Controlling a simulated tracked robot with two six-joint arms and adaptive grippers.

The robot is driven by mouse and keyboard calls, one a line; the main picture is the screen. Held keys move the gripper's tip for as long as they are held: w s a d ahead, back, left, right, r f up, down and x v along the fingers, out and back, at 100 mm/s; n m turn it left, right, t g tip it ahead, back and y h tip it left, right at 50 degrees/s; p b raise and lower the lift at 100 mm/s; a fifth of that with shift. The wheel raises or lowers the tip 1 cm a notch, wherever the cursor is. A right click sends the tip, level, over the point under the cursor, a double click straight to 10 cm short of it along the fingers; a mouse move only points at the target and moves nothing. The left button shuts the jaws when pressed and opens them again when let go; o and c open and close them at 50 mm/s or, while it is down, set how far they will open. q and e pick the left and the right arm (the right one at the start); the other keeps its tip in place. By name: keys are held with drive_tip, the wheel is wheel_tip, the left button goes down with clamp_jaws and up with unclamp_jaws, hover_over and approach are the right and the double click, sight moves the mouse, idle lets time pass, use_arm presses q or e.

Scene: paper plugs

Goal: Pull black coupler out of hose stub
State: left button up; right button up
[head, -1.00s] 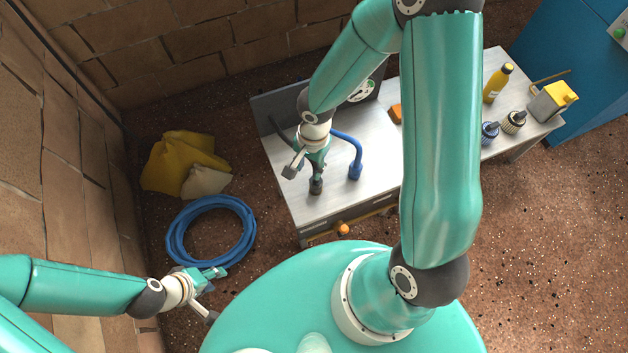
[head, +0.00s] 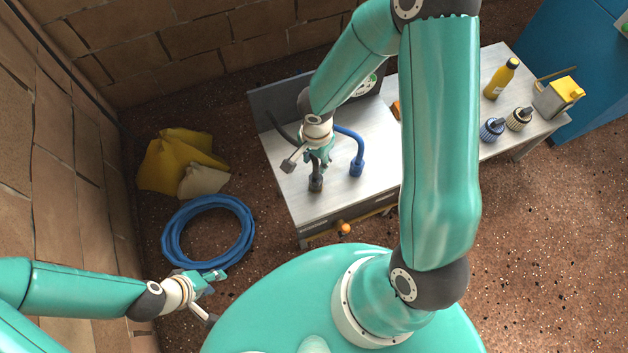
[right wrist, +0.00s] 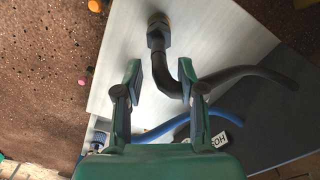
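A black hose stub (right wrist: 255,72) curves over the metal table in the right wrist view. At its end sits the dark coupler (right wrist: 158,38), with a yellowish rim at its far end. The coupler also shows in the head view (head: 316,183), below my right gripper (head: 319,162). In the right wrist view my right gripper (right wrist: 168,82) is open, its fingers apart on either side of the bent hose end, with no visible contact. The coupler lies beyond the fingertips. My left gripper (head: 216,281) hangs empty by the blue hose coil; its finger gap is unclear.
A blue hose (head: 356,150) with a blue end stands right of the coupler. The table (head: 300,210) also bears a yellow bottle (head: 500,80), two ribbed fittings and a grey-yellow container (head: 557,97) at right. A blue hose coil (head: 243,215) and yellow bags (head: 165,165) lie on the floor.

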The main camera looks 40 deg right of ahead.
sight(316, 169)
idle(0.3)
drive_tip(key=shift+s+f+b, duration=0.1)
drive_tip(key=shift+f+b, duration=1.85)
drive_tip(key=shift+b, duration=0.9)
clamp_jaws()
drive_tip(key=shift+c, duration=2.1)
unclamp_jaws()
clamp_jaws()
